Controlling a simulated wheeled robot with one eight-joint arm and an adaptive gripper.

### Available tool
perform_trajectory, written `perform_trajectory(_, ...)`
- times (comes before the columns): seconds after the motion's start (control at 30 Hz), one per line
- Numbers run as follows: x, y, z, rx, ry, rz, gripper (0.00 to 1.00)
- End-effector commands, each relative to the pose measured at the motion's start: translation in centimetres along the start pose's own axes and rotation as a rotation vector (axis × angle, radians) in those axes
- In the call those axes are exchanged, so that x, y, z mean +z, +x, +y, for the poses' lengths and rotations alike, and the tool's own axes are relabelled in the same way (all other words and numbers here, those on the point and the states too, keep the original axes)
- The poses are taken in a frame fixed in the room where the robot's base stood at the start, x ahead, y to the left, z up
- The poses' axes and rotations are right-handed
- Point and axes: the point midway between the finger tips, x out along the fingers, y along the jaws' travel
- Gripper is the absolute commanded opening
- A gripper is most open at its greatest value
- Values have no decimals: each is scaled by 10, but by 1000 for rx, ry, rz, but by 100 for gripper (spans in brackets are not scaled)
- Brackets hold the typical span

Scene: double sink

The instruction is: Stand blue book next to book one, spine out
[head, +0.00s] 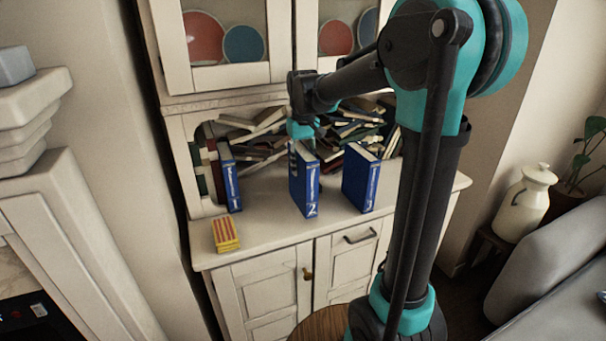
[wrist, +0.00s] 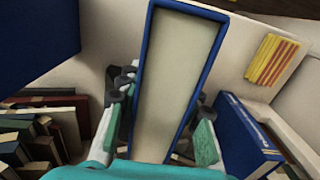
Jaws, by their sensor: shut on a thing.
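The blue book marked 2 (head: 305,184) is upright in the middle of the cabinet ledge, its numbered spine facing the room. My gripper (head: 301,148) is shut on it from behind and above. In the wrist view its pale page block (wrist: 178,75) lies between my fingers (wrist: 161,118). I cannot tell whether its bottom touches the ledge. Book one (head: 231,182) stands upright to the left, spine out, against the left side of the niche; it also shows in the wrist view (wrist: 243,135). A clear gap separates the two books.
A blue book marked 3 (head: 360,180) stands to the right, apart from book 2. A yellow and red striped box (head: 225,234) lies on the ledge (head: 268,228) in front of book one. Piled books (head: 352,128) fill the niche behind.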

Motion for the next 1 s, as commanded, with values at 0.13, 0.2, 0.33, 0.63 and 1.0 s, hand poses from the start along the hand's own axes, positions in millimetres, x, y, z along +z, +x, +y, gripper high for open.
perform_trajectory(0.13, 0, 21, 0, 0, 0, 0, 0)
perform_trajectory(0.2, 0, 27, 0, 0, 0, 0, 0)
perform_trajectory(0.33, 0, 30, 0, 0, 0, 0, 0)
perform_trajectory(0.63, 0, 32, 0, 0, 0, 0, 0)
perform_trajectory(1.0, 0, 32, 0, 0, 0, 0, 56)
